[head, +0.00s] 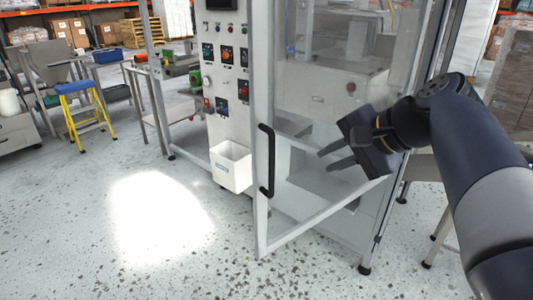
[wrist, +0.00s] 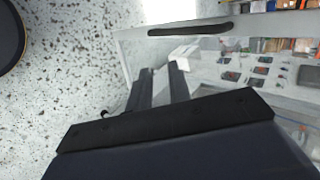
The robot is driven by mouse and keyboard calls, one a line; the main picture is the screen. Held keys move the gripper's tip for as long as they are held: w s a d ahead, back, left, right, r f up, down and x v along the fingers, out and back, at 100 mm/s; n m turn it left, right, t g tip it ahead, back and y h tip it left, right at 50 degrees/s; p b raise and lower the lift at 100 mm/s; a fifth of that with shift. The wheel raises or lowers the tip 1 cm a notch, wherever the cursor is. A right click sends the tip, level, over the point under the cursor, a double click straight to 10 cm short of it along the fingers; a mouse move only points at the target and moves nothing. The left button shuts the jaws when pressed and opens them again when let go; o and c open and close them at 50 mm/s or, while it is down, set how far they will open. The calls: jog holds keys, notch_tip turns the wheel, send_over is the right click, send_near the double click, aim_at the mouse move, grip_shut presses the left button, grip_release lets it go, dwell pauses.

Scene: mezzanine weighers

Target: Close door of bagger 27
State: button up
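The bagger's door (head: 259,205) is a clear panel in a pale frame, standing ajar with its handle side swung out towards me. Its black handle (head: 265,160) is on the left upright of the frame; it also shows at the top of the wrist view (wrist: 190,30). No number is readable on the machine. My gripper (head: 325,158) is in front of the clear panel, right of the handle and apart from it. In the wrist view its two fingers (wrist: 160,72) are apart with nothing between them. I cannot tell whether they touch the panel.
A control panel (head: 228,60) with buttons and a white bin (head: 231,166) stand left of the door. A blue-topped yellow step stool (head: 85,110) and grey benches are further left. The speckled floor (head: 120,255) in front is clear.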

aim_at(274, 173)
jog(key=shift+w+a+f, duration=0.1)
jog(key=shift+w+a, duration=0.05)
jog(key=shift+a, duration=0.05)
jog(key=shift+c, duration=0.7)
jog(key=x, duration=0.9)
jog(key=shift+w+a+f, duration=0.1)
jog(key=shift+a+f, duration=0.05)
jog(key=shift+f, duration=0.05)
grip_shut()
jog(key=shift+w+a+r+p, duration=0.15)
jog(key=shift+w+a+p, duration=0.25)
jog(key=shift+w+a, duration=0.9)
jog(key=shift+a, duration=0.15)
jog(key=shift+w, duration=0.1)
